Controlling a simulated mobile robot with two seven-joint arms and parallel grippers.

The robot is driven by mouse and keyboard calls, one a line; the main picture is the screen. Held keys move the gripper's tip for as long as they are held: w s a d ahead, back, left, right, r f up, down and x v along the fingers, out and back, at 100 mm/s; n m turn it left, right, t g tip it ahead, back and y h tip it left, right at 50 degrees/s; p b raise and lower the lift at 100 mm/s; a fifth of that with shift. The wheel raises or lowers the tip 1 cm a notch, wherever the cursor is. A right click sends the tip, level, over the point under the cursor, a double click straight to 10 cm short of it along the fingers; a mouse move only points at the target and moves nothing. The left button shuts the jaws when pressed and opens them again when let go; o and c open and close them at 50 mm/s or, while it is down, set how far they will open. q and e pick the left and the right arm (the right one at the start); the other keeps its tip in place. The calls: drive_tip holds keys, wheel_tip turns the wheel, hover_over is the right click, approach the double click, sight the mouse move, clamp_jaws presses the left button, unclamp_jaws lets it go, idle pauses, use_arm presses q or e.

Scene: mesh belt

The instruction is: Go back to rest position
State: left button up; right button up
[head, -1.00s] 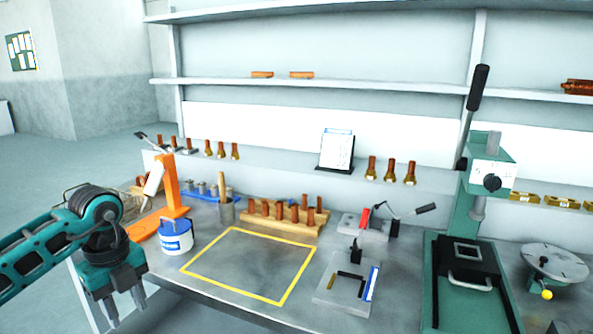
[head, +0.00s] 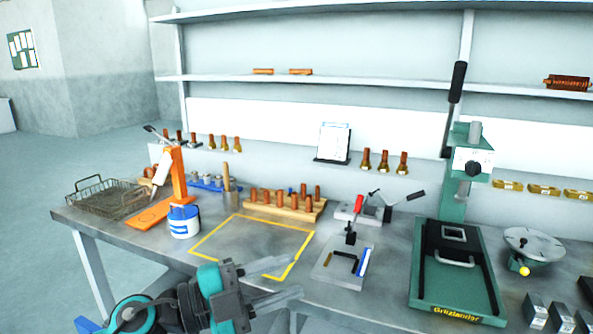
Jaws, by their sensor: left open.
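My left gripper (head: 294,277) is at the bottom of the head view, with its teal and black arm coming in from the lower left. Its two grey fingers are apart, point to the right, and hold nothing. They overlap the front right part of the yellow-outlined square (head: 197,249) in the picture, near the bench's front edge. I cannot tell their exact height above the bench. My right gripper is not in view.
On the bench are a wire basket (head: 98,200), an orange stand (head: 178,175), a white-blue tub (head: 184,223), a wooden peg rack (head: 285,206), a small clamp fixture (head: 340,266) and a green press (head: 457,290). A round turntable (head: 534,244) stands at the right.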

use_arm(q)
drive_tip(key=w+a+r+n+t+y, duration=0.1)
drive_tip(key=w+a+n+t+y, duration=0.1)
drive_tip(key=a+n+t+y, duration=1)
drive_tip(key=s+a+f+n+g+y, duration=0.35)
drive_tip(key=a+f+n+y, duration=0.2)
drive_tip(key=f+n, duration=0.5)
drive_tip(key=s+f+n+g, duration=0.1)
drive_tip(key=s+f+g, duration=0.55)
drive_tip(key=s, duration=0.45)
drive_tip(key=s+f+n+g, duration=0.1)
drive_tip(key=s+f+g, duration=0.55)
drive_tip(key=s, duration=0.35)
drive_tip(key=w+d+f+t+h+b, duration=0.2)
drive_tip(key=w+f+t, duration=0.5)
drive_tip(key=f, duration=0.5)
drive_tip(key=shift+w+d+f+m+t+b, duration=0.15)
drive_tip(key=shift+w+f+m+t+b, duration=0.1)
drive_tip(key=shift+m+t+b, duration=0.35)
drive_tip(key=shift+c, duration=0.3)
